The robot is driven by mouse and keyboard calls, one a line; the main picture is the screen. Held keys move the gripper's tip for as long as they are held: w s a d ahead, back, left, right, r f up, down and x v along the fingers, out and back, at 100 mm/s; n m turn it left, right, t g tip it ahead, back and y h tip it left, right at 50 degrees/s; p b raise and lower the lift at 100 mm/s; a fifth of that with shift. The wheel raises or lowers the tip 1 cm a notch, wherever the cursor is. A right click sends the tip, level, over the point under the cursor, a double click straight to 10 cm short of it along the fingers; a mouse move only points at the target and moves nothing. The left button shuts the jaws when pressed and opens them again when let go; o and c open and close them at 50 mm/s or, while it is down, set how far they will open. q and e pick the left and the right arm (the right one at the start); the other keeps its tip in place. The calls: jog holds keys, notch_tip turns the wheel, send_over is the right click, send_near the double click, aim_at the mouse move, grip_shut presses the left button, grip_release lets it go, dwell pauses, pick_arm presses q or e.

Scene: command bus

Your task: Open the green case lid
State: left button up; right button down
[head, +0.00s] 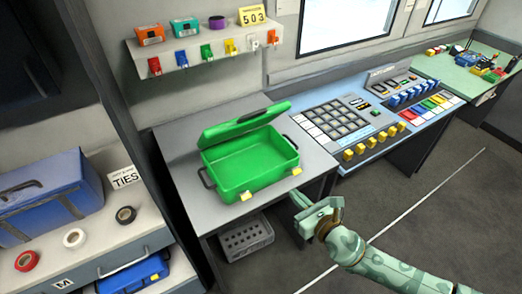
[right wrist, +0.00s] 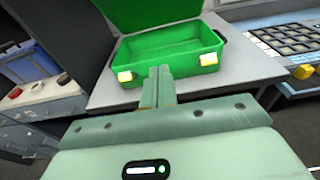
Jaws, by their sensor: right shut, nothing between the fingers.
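The green case (head: 250,165) stands on a grey table (head: 180,150) in the head view. Its lid (head: 245,123) is raised and tilted back, and the inside looks empty. Two yellow latches show on its front, one of them at the right corner (head: 296,170). My right gripper (head: 298,207) is shut and empty, in front of the case's right front corner and apart from it. In the right wrist view the shut fingers (right wrist: 159,85) point toward the open case (right wrist: 170,50). My left gripper is not in view.
A control console (head: 345,120) with buttons adjoins the table on the right. A shelf (head: 200,52) with coloured items hangs above. A blue bag (head: 45,200) and tape rolls sit at left. A grey crate (head: 246,237) is under the table. Open floor lies at front right.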

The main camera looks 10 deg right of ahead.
jog(key=r+b+x, duration=0.1)
jog(key=b+x, duration=0.1)
jog(key=x, duration=0.8)
jog(key=r+b+x, duration=0.2)
jog(key=x, duration=0.8)
jog(key=shift+w+a, duration=0.2)
jog(key=shift+w, duration=0.4)
jog(key=shift+b, duration=0.3)
